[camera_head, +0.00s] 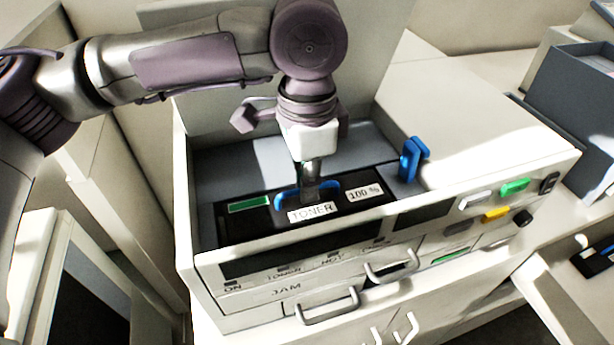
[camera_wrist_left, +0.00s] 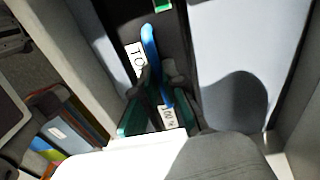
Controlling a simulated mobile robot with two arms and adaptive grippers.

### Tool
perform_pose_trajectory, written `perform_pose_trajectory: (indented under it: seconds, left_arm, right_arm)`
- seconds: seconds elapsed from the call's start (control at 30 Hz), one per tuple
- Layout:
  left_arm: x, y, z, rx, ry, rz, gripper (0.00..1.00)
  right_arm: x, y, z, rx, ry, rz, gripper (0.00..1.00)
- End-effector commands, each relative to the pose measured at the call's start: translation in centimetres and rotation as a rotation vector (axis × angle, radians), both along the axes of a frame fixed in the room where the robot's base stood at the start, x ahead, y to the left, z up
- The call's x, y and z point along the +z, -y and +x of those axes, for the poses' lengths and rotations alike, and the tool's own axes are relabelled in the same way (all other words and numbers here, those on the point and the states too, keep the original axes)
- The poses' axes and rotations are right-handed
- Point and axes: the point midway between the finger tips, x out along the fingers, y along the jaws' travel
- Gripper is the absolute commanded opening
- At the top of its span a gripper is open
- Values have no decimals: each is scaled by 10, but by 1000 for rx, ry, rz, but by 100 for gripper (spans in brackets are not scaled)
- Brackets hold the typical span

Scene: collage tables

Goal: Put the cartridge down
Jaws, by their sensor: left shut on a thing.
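The black toner cartridge (camera_head: 270,222) lies in the open bay of the printer, with a green label, a TONER label and a 100 % label on top. It has a blue handle (camera_head: 327,190). My left gripper (camera_head: 310,192) points down into the bay and is shut on that handle. In the left wrist view the blue handle (camera_wrist_left: 150,45) runs between the fingers of the left gripper (camera_wrist_left: 160,95). Whether the cartridge rests on the bay floor is hard to tell. My right gripper is in neither view.
The printer (camera_head: 470,120) has a blue latch (camera_head: 412,158) standing upright at the bay's right side. Its front has buttons and drawer handles (camera_head: 328,306). Dark grey boxes (camera_head: 580,110) stand at the right. Another black item (camera_head: 597,258) lies low at the right edge.

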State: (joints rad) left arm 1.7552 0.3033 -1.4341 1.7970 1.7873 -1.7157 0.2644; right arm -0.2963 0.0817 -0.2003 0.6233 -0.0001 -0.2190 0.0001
Motion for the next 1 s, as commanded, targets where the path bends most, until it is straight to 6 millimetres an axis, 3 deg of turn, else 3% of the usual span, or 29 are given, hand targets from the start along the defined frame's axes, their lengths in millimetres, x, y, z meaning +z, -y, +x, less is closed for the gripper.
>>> perform_pose_trajectory:
  seconds: [0.33, 0.37, 0.5, 0.83, 1.0]
  left_arm:
    - [-5, 0, 0, 0, 1, -1, 0]
    - [-5, 0, 0, 0, 1, 0, 14]
    - [-5, 0, 0, 0, 1, 0, 34]
    - [-2, 0, 0, 1, 2, 1, 34]
    - [19, 1, 1, 1, 4, -2, 34]
  right_arm:
    - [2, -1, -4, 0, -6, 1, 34]
    - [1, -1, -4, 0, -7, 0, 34]
    - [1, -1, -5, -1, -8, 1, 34]
    - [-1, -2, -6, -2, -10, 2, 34]
    - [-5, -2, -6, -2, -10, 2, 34]
